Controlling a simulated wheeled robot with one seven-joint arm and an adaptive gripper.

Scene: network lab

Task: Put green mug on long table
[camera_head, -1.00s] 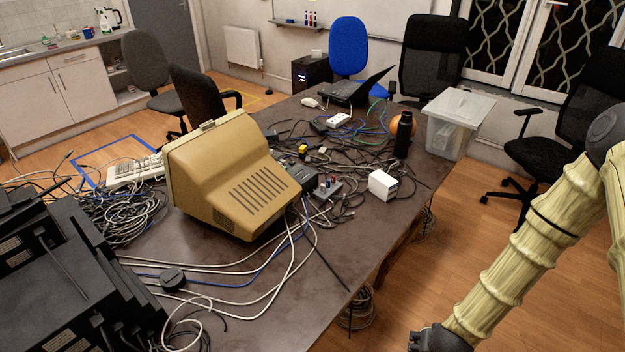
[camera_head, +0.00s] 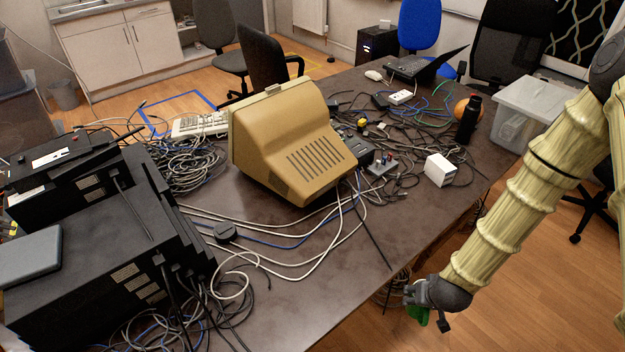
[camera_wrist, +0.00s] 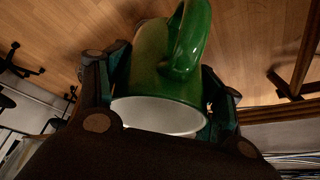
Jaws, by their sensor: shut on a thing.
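The green mug (camera_wrist: 155,72) fills the middle of the wrist view, its handle towards the top and its pale round end facing the camera. My gripper (camera_wrist: 160,90) has a finger on each side of the mug and is shut on it. In the head view, my gripper (camera_head: 425,306) hangs beyond the right edge of the long table, over the wood floor. Only a small green part of the mug (camera_head: 418,314) shows there below the fingers. The long table (camera_head: 335,285) is dark brown and crosses the middle of the head view.
A beige monitor (camera_head: 285,150) stands on the table among many cables. Black network boxes (camera_head: 100,255) fill the left end. A white cube (camera_head: 440,170), black bottle (camera_head: 468,120) and clear bin (camera_head: 528,105) are on the right. The table's near right part is mostly bare.

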